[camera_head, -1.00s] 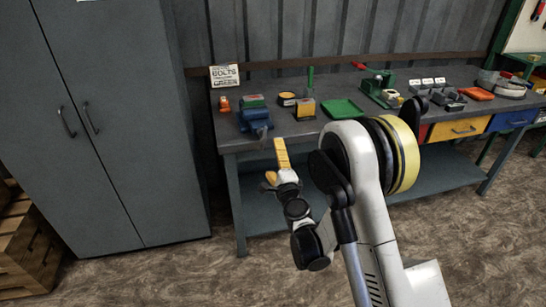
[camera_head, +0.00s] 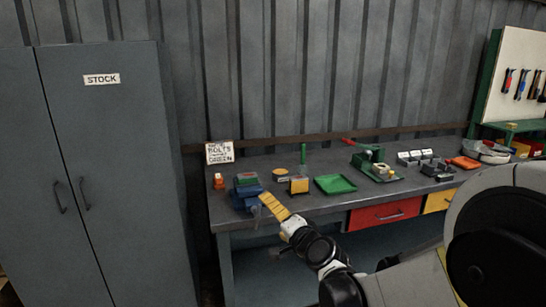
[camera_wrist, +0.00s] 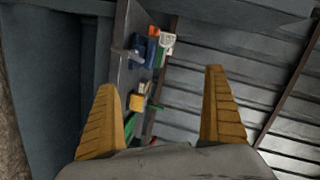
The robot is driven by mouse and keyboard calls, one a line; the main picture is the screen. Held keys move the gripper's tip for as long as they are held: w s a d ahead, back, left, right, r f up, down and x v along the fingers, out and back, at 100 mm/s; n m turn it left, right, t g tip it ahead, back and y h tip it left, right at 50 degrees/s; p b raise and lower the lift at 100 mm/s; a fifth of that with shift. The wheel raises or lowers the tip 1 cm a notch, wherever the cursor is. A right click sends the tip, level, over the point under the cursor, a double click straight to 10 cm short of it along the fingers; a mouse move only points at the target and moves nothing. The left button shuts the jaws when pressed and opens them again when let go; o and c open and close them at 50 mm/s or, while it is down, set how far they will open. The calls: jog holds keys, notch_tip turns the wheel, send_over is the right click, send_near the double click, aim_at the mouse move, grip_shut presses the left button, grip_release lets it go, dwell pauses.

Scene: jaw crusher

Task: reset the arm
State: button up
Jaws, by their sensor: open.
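My gripper (camera_head: 272,206) has yellow-orange fingers and shows in front of the workbench's front edge, below the blue vise. In the wrist view its two fingers (camera_wrist: 165,95) stand wide apart with nothing between them in their grasp. My white arm reaches in from the lower right of the head view and covers part of the bench front. The bench (camera_head: 330,160) carries a blue vise (camera_head: 247,194), a yellow-fronted box (camera_head: 299,185), a green tray (camera_head: 335,184) and a green press-like tool with a red handle (camera_head: 368,160).
A grey cabinet marked STOCK (camera_head: 110,180) stands shut at the left. A sign about bolts (camera_head: 219,152) stands at the bench's back left. A red drawer (camera_head: 384,214) and a yellow drawer (camera_head: 438,201) sit under the top. A tool board (camera_head: 515,85) is at the right.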

jog(key=s+d+f+n+g+h, duration=0.1)
jog(key=s+d+n+g+h, duration=0.1)
jog(key=s+d, duration=0.4)
jog(key=s+d+f+n+g+h, duration=0.1)
jog(key=s+d, duration=0.5)
jog(key=s, duration=0.9)
jog(key=s+d+f+n+g+h, duration=0.1)
jog(key=s+d+n+g+h, duration=0.2)
jog(key=s, duration=0.8)
jog(key=d+n+g, duration=0.1)
jog(key=d+n, duration=0.1)
jog(key=d, duration=0.1)
jog(key=shift+s+d+f+n+h, duration=0.15)
jog(key=shift+s+d+n+h, duration=0.1)
jog(key=shift+d+n+h, duration=0.1)
